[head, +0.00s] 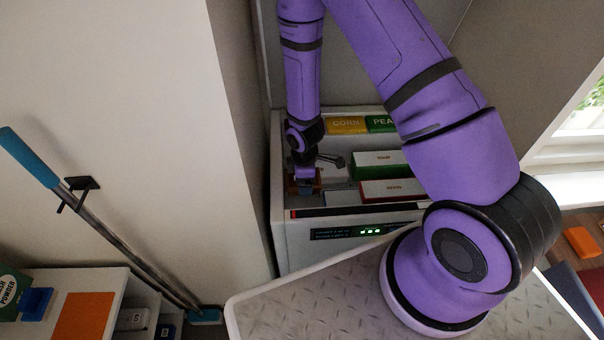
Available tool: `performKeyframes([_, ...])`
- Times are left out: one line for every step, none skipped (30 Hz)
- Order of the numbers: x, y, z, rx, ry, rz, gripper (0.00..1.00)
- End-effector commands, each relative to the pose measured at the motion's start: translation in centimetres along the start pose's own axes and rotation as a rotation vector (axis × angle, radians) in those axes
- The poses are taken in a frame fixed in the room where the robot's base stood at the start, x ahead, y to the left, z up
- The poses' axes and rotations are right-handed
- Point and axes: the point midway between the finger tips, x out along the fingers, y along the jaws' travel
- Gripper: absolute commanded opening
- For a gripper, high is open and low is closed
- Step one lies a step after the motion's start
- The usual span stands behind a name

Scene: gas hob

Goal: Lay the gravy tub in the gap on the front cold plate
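My gripper (305,172) reaches down into the left side of an open white chest (292,232) with a lit display on its front. My own wrist covers much of that spot. A small brownish-orange item (306,188) shows just below the gripper. I cannot tell whether it is held or only lies beneath, or whether it is the gravy tub. The finger opening is too small and too hidden to read. No gravy label can be made out. The front plate and its gap are not clear, since packs and my arm cover them.
At the chest's back stand a yellow CORN pack (346,125) and a green PEA-labelled pack (381,124), partly behind my arm. A green-sided box (377,171) and red-sided box (390,196) lie right of the gripper. A blue-edged pack (343,198) lies near the front wall.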

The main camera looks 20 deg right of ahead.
Motion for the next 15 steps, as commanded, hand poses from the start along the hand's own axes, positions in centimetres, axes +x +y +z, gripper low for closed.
performKeyframes([0.4,-0.1,0.1,0.000,-0.001,-0.001,0.56])
performKeyframes([0.6,-0.1,0.2,0.000,-0.001,-0.002,0.56])
performKeyframes([0.9,-0.1,0.3,0.000,-0.001,-0.002,0.56])
performKeyframes([1.1,-0.1,0.3,0.000,-0.001,-0.001,0.56])
performKeyframes([1.3,-0.1,0.4,0.000,-0.001,-0.001,0.56])
performKeyframes([1.5,-0.2,0.5,0.000,-0.001,-0.001,0.56])
performKeyframes([1.7,-0.2,0.6,-0.001,-0.001,-0.001,0.56])
performKeyframes([1.9,-0.2,0.6,-0.001,-0.002,-0.002,0.56])
performKeyframes([2.2,-0.3,0.7,-0.001,-0.002,-0.002,0.56])
performKeyframes([2.4,-0.3,0.8,-0.001,-0.002,-0.002,0.56])
performKeyframes([2.6,-0.2,0.7,-0.001,-0.001,-0.001,0.56])
performKeyframes([2.9,-0.1,0.6,-0.001,0.000,0.000,0.56])
performKeyframes([3.1,0.0,0.5,-0.001,0.000,0.000,0.56])
performKeyframes([3.3,0.1,0.5,0.000,0.000,0.000,0.56])
performKeyframes([3.6,0.1,0.4,0.000,-0.001,0.000,0.56])
